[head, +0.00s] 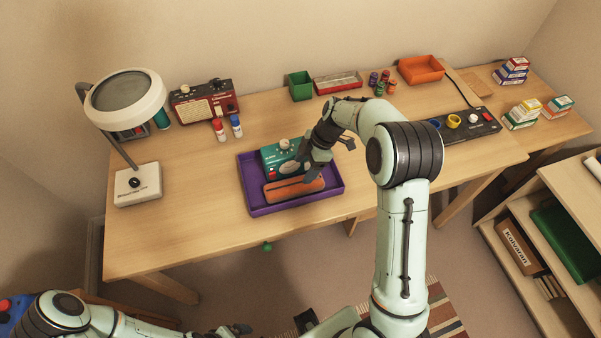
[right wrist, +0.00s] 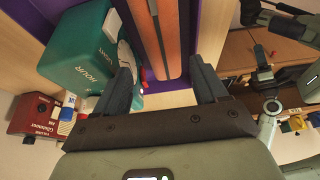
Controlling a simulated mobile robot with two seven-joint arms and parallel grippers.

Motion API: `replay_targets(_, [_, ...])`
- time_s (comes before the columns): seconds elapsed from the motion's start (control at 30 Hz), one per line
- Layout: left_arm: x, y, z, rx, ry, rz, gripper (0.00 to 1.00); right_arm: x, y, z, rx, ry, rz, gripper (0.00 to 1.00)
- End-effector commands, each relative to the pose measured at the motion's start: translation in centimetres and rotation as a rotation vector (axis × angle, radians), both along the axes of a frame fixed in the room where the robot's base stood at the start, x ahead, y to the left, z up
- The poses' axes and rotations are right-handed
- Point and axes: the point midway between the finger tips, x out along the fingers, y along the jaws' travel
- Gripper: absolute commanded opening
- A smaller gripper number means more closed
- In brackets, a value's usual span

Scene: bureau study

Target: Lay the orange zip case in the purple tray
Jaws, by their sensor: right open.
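The orange zip case (head: 293,190) lies along the front of the purple tray (head: 255,208), inside its rim. My right gripper (head: 314,172) is over the right part of the tray, close to the case. In the right wrist view its fingers (right wrist: 162,78) are apart, with the near end of the orange case (right wrist: 164,40) showing between them; I cannot tell whether they touch it. The far end of the case is out of that view. My left arm is at the bottom left; its gripper (head: 236,330) is at the bottom edge, too small to read.
A teal box with a dial (head: 280,155) stands in the tray behind the case, close to my right gripper. Desk surface is clear around the tray's left and front.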

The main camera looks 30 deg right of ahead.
Motion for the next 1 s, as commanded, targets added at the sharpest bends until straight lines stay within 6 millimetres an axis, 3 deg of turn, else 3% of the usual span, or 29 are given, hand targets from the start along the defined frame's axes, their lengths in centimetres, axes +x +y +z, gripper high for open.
replay_targets(0.2, [0.0,0.0,0.0,0.0,0.001,0.001,0.96,-0.4,-1.8,4.4,-0.001,-0.003,0.0,0.72])
replay_targets(0.4, [0.1,0.0,0.2,0.0,-0.001,0.0,0.96,-0.7,-2.7,6.5,0.0,0.0,0.0,0.72])
replay_targets(1.0, [0.1,0.0,0.2,0.0,-0.001,0.0,0.96,-0.7,-2.8,6.9,0.0,0.001,0.002,0.72])
